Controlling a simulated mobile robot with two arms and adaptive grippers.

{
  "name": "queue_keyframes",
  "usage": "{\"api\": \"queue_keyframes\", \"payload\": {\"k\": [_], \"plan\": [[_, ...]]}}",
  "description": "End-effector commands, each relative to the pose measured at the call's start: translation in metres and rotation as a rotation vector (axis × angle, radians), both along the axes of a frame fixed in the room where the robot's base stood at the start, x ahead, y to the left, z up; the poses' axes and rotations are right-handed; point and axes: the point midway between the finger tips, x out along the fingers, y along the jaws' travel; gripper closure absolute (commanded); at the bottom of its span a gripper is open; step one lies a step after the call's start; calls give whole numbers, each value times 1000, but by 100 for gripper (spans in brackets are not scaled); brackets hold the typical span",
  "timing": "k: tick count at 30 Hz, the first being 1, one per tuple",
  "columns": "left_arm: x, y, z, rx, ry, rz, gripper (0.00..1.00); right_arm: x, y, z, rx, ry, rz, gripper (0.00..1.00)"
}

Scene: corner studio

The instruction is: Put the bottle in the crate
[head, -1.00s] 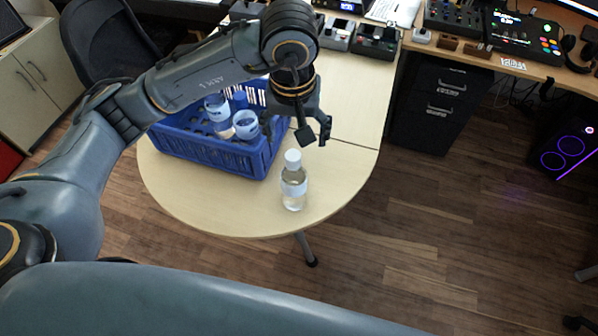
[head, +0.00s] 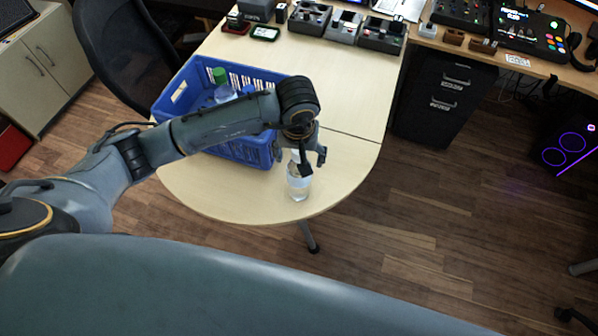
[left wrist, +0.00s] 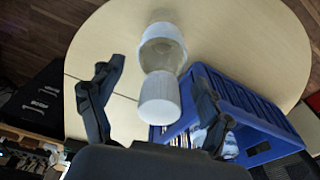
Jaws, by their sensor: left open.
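The clear bottle (head: 298,186) stands upright on the rounded end of the light wooden table, partly hidden by my gripper in the head view. In the left wrist view the bottle (left wrist: 163,55) shows with its white cap towards the camera, between the spread fingers. My left gripper (head: 305,168) is open around the upper part of the bottle; it also shows in the left wrist view (left wrist: 155,105). The blue crate (head: 183,92) stands on the table to the left, partly behind my arm. It also shows in the left wrist view (left wrist: 262,112). My right gripper is not in view.
The crate holds bottles, one with a green cap (head: 219,76). The table (head: 235,196) is bare around the bottle's front. Small devices (head: 343,28) line its far end. A black chair (head: 120,45) stands left of the table.

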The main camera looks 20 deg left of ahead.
Motion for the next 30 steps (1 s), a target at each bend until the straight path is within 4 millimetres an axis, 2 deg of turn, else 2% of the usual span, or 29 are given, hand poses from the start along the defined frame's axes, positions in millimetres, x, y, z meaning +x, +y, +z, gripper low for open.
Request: {"api": "queue_keyframes", "payload": {"k": [9,18,21,30], "plan": [[1,0,-7,0,-2,-1,22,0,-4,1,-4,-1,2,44],[1,0,-7,0,-2,0,83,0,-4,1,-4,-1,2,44],[1,0,-7,0,-1,0,100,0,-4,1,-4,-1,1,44],[2,0,-5,0,-3,0,100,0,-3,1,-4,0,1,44]]}}
